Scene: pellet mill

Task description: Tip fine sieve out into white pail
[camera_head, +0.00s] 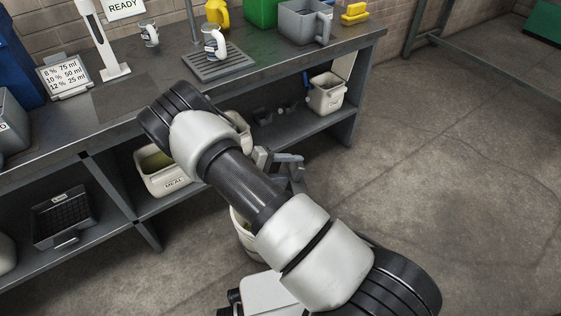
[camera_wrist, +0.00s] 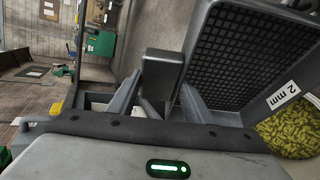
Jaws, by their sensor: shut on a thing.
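My gripper (camera_wrist: 165,85) is shut on the wall of a dark grey sieve (camera_wrist: 188,60) with a black mesh and a "2 mm" label. The sieve is steeply tilted, and the visible mesh looks bare. Green pellets (camera_wrist: 290,130) lie beyond its labelled edge, inside a pale rim. In the head view my gripper (camera_head: 284,160) is partly behind my arm, in front of the bench. The white pail (camera_head: 246,242) stands on the floor below it, mostly hidden by my arm, with a little green showing inside.
A second dark mesh tray (camera_head: 64,216) sits on the bench's lower shelf, left of a MEAL bin (camera_head: 166,182). Another pale bin (camera_head: 326,95) is on the shelf at right. Mugs, a grey jug (camera_head: 304,22) and a card crowd the benchtop. The floor at right is clear.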

